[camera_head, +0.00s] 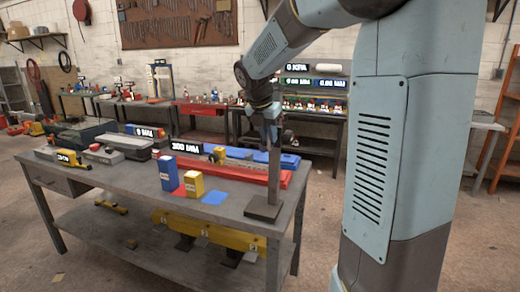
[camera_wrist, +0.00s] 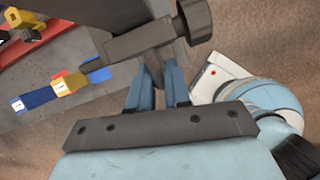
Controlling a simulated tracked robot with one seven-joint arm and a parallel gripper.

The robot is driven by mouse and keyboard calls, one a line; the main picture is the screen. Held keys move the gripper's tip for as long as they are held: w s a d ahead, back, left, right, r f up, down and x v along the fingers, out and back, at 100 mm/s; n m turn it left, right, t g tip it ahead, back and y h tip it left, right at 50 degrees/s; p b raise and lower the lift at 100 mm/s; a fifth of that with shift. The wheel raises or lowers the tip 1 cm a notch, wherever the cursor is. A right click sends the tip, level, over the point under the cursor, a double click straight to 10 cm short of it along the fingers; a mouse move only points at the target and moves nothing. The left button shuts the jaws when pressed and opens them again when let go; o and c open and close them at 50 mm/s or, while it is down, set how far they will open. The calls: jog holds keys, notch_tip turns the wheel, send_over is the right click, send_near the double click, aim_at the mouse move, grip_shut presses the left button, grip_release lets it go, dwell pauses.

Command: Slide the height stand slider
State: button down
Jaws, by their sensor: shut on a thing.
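The height stand has a dark square base (camera_head: 263,210) at the right front corner of the bench and an upright grey post (camera_head: 274,175). Its slider (camera_wrist: 140,42) is a dark block with a round knob, large at the top of the wrist view. In the head view the slider is mostly hidden behind my gripper (camera_head: 270,132), near the post's upper end. In the wrist view the two blue fingers of my gripper (camera_wrist: 158,78) are shut on the slider. A display (camera_head: 187,147) on the bench reads 300 MM.
On the workbench (camera_head: 110,177) left of the stand are a blue box (camera_head: 168,173), a yellow box (camera_head: 194,184), a flat blue pad (camera_head: 215,198) and a long red bar (camera_head: 235,170). Tools and cases crowd the back left. Space above the front boxes is clear.

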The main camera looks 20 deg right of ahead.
jog(key=shift+d+r, duration=0.1)
jog(key=shift+r, duration=0.45)
jog(key=c, duration=1.2)
grip_release()
jog(key=shift+s, duration=0.1)
jog(key=shift+o, duration=0.2)
jog(key=v, duration=1.3)
jog(key=shift+r, duration=0.3)
